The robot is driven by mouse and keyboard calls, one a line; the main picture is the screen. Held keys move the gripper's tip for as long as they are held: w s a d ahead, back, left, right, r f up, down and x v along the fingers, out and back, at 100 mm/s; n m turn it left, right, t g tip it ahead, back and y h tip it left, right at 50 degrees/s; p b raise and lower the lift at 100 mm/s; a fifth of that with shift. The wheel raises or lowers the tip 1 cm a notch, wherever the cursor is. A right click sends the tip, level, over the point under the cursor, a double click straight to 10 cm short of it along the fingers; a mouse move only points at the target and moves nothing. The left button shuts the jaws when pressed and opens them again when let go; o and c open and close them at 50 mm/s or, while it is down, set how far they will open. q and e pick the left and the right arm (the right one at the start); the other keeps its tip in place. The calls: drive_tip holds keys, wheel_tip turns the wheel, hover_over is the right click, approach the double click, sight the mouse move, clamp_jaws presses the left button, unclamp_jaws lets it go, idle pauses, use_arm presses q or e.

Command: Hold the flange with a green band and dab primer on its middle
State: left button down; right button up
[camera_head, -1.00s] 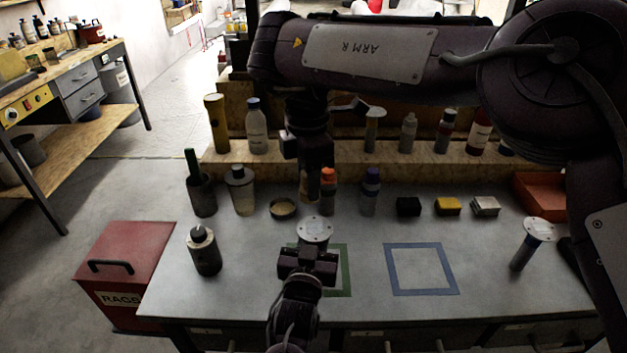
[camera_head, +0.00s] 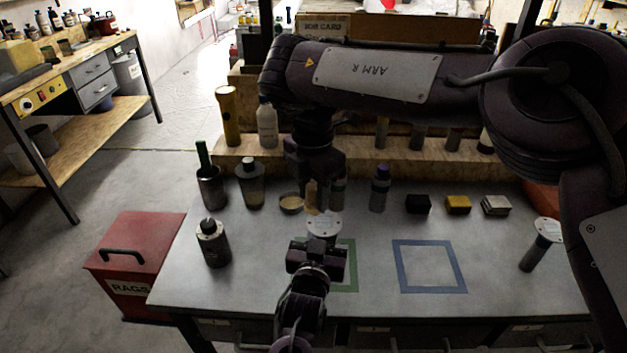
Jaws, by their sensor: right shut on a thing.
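A flange with a pale round disc top (camera_head: 323,225) stands upright at the green tape square (camera_head: 352,268). My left gripper (camera_head: 317,254) is in front of it at stem height and hides the stem and any band. Whether its jaws are closed on the stem is hidden. My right gripper (camera_head: 314,172) points down behind the disc, shut on a small tan piece (camera_head: 311,196) whose lower end is close to the disc's far edge. Contact cannot be told. Another flange (camera_head: 547,231), with a dark bluish stem, stands at the table's right.
A dark bottle (camera_head: 213,246) and a cup with a green handle (camera_head: 211,188) stand left. A shallow tin (camera_head: 291,203), purple-capped bottle (camera_head: 380,190) and several small blocks (camera_head: 458,205) line the back. The blue square (camera_head: 429,288) is empty. A red rags bin (camera_head: 130,262) adjoins the table.

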sight(314, 207)
wheel_tip(314, 207, down, 4)
drive_tip(key=shift+s+r, duration=0.1)
drive_tip(key=shift+r, duration=0.05)
drive_tip(key=shift+d, duration=0.4)
drive_tip(key=shift+c, duration=0.3)
drive_tip(key=shift+w+d, duration=0.2)
drive_tip(key=shift+d, duration=1.35)
drive_tip(key=shift+s+a, duration=0.1)
drive_tip(key=shift+a, duration=1.55)
drive_tip(key=r, duration=0.3)
drive_tip(key=shift+a, duration=0.3)
drive_tip(key=shift+r, duration=2.5)
use_arm(q)
drive_tip(key=c, duration=1)
unclamp_jaws()
drive_tip(key=shift+c, duration=0.2)
